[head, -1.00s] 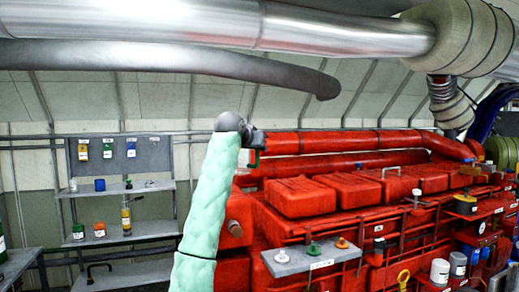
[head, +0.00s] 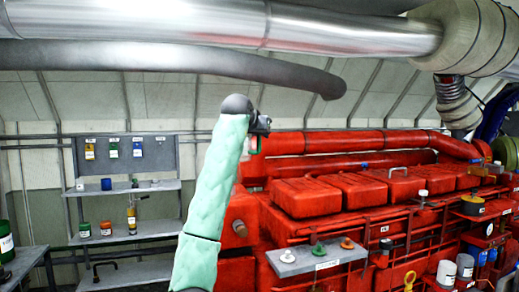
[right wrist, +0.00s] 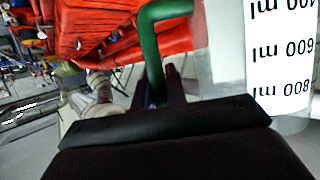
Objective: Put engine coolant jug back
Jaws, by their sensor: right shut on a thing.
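My right gripper (head: 262,122) is raised in front of the red engine, at the top of my mint-sleeved arm in the head view. It is shut on the green handle (right wrist: 152,45) of the engine coolant jug. The jug's clear body (right wrist: 222,60) and white label with ml marks (right wrist: 281,50) fill the right of the right wrist view; the marks appear upside down. My left gripper is not in view.
A grey shelf rack (head: 160,186) stands at the left back, with a blue can (head: 106,184), a green can (head: 84,230), an orange can (head: 106,228) and hanging containers. The red engine (head: 300,195) fills the right. Metal pipes (head: 200,25) run overhead.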

